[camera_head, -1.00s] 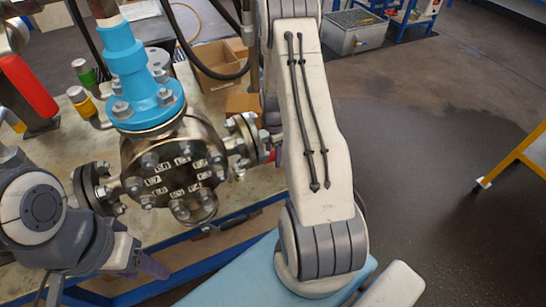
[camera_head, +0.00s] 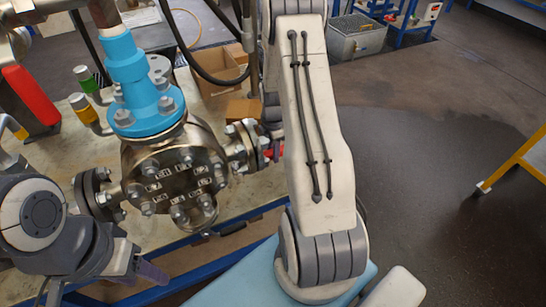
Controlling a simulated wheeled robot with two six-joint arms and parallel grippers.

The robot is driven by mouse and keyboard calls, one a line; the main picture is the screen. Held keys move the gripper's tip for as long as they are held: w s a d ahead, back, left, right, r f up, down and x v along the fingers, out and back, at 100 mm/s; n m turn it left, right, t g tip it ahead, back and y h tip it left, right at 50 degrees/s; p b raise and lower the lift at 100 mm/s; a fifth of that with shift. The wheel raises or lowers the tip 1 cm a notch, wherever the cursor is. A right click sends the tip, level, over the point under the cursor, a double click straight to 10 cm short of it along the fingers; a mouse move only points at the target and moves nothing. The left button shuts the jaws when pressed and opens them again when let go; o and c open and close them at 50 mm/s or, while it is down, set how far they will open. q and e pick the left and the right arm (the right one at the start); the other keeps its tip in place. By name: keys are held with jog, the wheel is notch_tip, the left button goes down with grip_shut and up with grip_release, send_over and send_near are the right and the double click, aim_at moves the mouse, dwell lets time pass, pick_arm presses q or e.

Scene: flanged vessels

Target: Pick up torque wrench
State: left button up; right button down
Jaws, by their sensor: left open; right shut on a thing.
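My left gripper (camera_head: 102,282) is open and empty at the lower left, in front of the flanged vessel (camera_head: 178,180). My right gripper (camera_head: 271,122) is mostly hidden behind my own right arm, just right of the vessel's side flange. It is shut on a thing. A small red piece (camera_head: 273,151) shows there beside the flange and seems to be part of the torque wrench. The rest of the wrench is hidden, and whether the red piece touches the flange is unclear.
The vessel has a blue neck (camera_head: 140,85) and bolted side flanges (camera_head: 243,145). It stands over a workbench (camera_head: 62,160) with green- and yellow-capped items, a red object (camera_head: 30,96) and cardboard boxes (camera_head: 218,68). Open floor lies right, with a yellow frame (camera_head: 515,162) at the edge.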

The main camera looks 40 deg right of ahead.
jog(key=s+d+r, duration=0.3)
jog(key=s+r, duration=0.4)
jog(key=s, duration=0.4)
jog(key=shift+s+r, duration=0.15)
